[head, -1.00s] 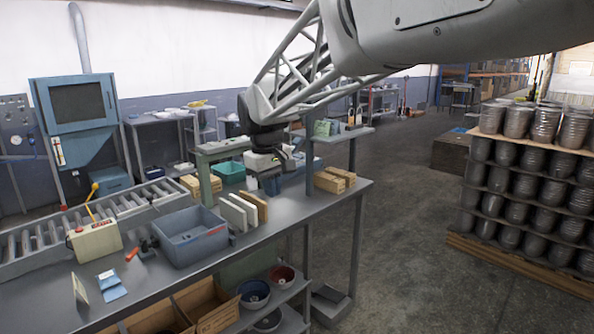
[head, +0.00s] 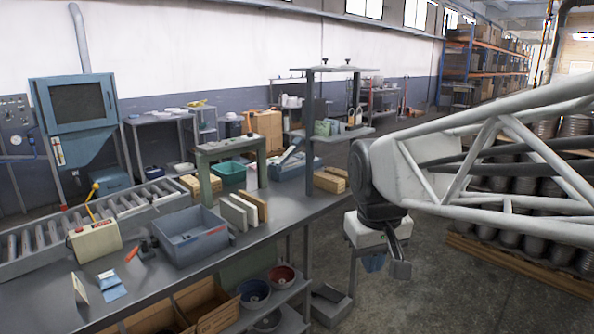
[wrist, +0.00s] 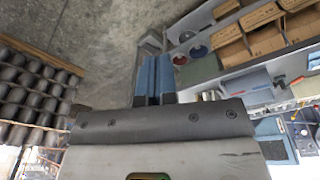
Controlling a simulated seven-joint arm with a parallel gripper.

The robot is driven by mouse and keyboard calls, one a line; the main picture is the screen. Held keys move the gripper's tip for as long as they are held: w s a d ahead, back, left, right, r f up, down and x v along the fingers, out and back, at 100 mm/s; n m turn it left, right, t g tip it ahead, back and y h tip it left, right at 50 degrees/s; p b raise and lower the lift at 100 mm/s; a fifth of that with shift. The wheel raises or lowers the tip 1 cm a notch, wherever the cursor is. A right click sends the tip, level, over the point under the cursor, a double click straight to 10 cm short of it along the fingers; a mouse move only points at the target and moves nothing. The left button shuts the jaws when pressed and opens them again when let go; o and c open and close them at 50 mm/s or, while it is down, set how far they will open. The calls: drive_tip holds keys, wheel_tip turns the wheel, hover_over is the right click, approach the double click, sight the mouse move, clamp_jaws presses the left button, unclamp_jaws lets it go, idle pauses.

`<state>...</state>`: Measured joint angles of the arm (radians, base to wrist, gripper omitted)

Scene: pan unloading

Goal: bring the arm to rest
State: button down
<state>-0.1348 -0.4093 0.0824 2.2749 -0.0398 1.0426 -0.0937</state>
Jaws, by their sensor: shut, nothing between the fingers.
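My gripper (head: 388,266) hangs at the lower end of my arm in the head view. It is over the open floor, to the right of the workbench (head: 290,215), and apart from it. In the wrist view my gripper (wrist: 155,60) shows its two blue fingers side by side, shut with nothing between them.
A grey bin (head: 190,238), upright boards (head: 240,212) and a roller conveyor (head: 100,222) are on or beside the bench. Bowls (head: 281,279) and cardboard boxes (head: 205,305) sit on the lower shelf. Stacked drums (head: 500,180) stand at right behind my arm.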

drive_tip(key=s+d+f+m, duration=0.1)
drive_tip(key=s+d+f, duration=0.1)
drive_tip(key=s, duration=0.4)
drive_tip(key=s+d+f+m, duration=0.2)
drive_tip(key=s+d+f, duration=0.1)
drive_tip(key=s+f, duration=0.2)
drive_tip(key=shift+s+d+t, duration=0.25)
drive_tip(key=shift+s+t, duration=0.15)
drive_tip(key=shift+s, duration=0.6)
